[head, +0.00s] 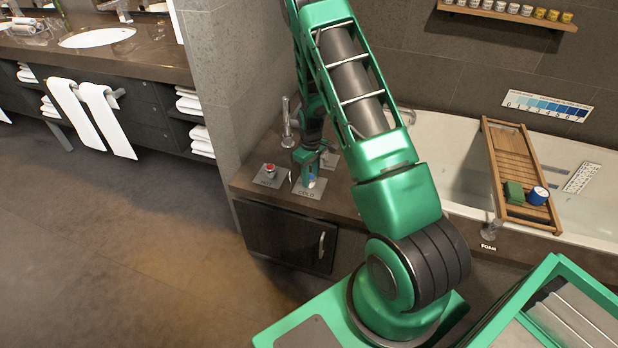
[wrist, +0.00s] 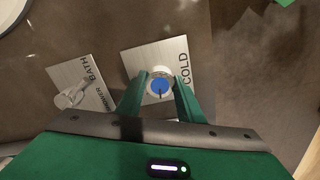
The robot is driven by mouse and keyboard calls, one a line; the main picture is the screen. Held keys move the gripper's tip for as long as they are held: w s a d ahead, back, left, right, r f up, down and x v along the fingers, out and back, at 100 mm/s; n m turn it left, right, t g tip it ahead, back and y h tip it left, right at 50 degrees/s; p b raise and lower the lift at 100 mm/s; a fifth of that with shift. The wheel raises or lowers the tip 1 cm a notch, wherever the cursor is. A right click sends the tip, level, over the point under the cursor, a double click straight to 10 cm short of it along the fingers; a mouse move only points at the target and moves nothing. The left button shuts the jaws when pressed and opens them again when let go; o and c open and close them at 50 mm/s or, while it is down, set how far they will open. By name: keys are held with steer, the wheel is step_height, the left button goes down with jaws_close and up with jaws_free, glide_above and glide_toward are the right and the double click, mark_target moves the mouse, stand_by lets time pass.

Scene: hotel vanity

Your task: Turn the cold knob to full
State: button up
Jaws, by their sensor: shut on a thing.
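The cold knob (wrist: 160,84) is a round knob with a blue top and a dark pointer line, on a metal plate lettered COLD (wrist: 185,62). In the wrist view my gripper (wrist: 161,86) has its two green fingers on either side of the knob, shut on it. The pointer line on the blue top points toward the bottom of the wrist view. In the head view my gripper (head: 307,170) is down over the COLD plate (head: 309,188), and the knob is mostly hidden by it.
A red-topped knob (head: 270,170) stands on a plate just left. A lever (wrist: 72,96) on a plate lettered BATH and SHOWER is near. A faucet (head: 288,125) rises behind. The bathtub (head: 455,150) with a wooden caddy (head: 505,160) lies right. A FOAM knob (head: 489,233) sits on the tub's front ledge.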

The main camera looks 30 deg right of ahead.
steer(key=shift+w+a+n, duration=0.1)
steer(key=shift+w+n, duration=0.05)
steer(key=shift+n, duration=0.95)
steer(key=o, duration=1.1)
step_height(320, 180, up, 11)
steer(key=shift+f, duration=0.1)
